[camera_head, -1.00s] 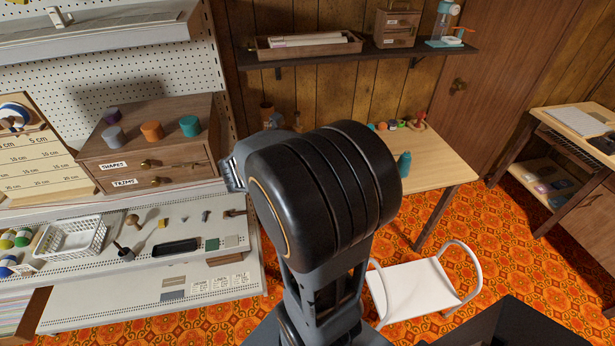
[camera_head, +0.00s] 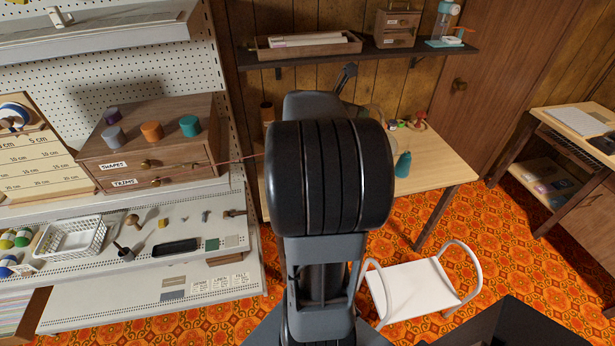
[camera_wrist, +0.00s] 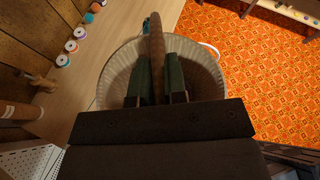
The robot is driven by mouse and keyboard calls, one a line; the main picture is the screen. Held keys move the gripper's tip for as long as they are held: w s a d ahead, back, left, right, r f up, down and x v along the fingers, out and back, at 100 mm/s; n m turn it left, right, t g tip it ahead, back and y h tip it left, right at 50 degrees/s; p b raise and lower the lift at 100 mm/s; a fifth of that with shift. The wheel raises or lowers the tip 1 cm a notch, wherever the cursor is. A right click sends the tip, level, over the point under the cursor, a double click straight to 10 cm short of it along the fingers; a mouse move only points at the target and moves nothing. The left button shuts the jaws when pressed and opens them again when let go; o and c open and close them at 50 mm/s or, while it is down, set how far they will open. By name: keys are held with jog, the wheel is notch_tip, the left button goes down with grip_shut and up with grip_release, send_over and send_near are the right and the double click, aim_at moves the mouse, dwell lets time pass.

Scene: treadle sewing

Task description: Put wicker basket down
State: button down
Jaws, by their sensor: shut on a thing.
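In the wrist view, the round, pale wicker basket (camera_wrist: 114,74) hangs from its upright brown handle (camera_wrist: 155,48), and my gripper (camera_wrist: 156,78) is shut on that handle. The basket overlaps the wooden table (camera_wrist: 125,25) and its edge towards the orange floor. I cannot tell whether its base touches the tabletop. In the head view, my arm is in front of the table (camera_head: 441,168) and hides the gripper and most or all of the basket.
Several spools (camera_wrist: 80,32) line the table's wall side, with a small wooden object (camera_wrist: 42,82) and a brown cylinder (camera_wrist: 18,111). A teal bottle (camera_head: 403,164) stands on the table.

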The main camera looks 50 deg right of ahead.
jog(key=shift+s+d+r+g, duration=0.15)
jog(key=shift+s+d+r, duration=0.15)
jog(key=shift+d, duration=0.2)
jog(key=shift+s+d+r+g, duration=0.15)
jog(key=shift+s+d+r, duration=0.1)
jog(key=shift+d, duration=0.2)
jog(key=shift+w+a, duration=0.1)
